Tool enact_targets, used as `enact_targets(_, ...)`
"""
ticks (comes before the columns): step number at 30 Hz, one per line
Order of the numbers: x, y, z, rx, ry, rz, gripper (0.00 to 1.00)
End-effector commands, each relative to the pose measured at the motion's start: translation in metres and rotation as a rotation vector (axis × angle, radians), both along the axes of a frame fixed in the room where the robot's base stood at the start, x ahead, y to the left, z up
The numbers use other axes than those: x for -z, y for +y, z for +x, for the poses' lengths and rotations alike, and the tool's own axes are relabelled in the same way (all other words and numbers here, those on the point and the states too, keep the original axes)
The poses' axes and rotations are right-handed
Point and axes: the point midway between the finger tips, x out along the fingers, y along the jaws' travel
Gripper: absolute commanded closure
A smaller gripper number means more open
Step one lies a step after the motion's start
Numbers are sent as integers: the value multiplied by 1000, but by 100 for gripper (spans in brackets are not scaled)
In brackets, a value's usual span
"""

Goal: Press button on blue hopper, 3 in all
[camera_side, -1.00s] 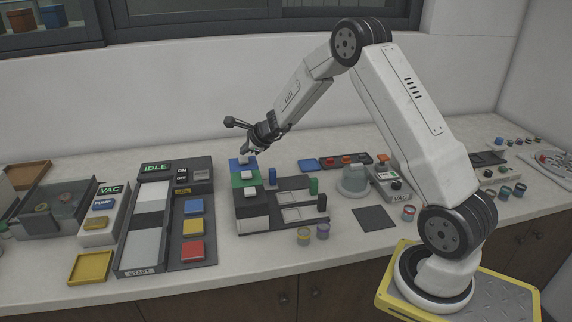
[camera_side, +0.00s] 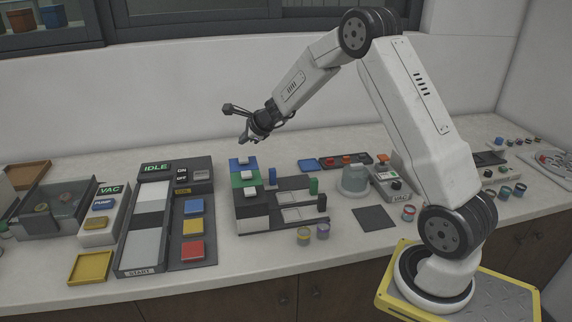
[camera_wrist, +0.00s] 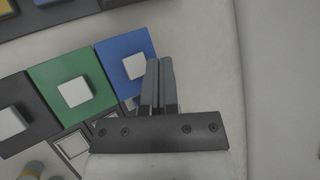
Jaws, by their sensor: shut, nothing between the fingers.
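The blue hopper (camera_side: 243,164) is the farthest of a row of hoppers on the bench, with a white button (camera_side: 243,161) on its top. In the wrist view the blue hopper (camera_wrist: 117,50) and its button (camera_wrist: 135,66) lie just left of my fingertips. My gripper (camera_side: 243,140) is shut and empty, raised above the blue hopper and apart from its button. Its fingers (camera_wrist: 159,64) are close together in the wrist view.
The green hopper (camera_side: 238,180) and the black hopper (camera_side: 251,207) stand in front of the blue one, each with a white button. A panel with blue, yellow and red pads (camera_side: 192,255) is on the left. Bench behind the hoppers is clear.

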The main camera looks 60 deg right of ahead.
Motion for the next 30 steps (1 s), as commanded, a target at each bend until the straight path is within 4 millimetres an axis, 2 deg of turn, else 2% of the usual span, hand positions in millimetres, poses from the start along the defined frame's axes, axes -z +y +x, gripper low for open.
enact_targets(7,-14,0,0,1,-1,-1,100)
enact_targets(30,-15,0,0,1,1,0,100)
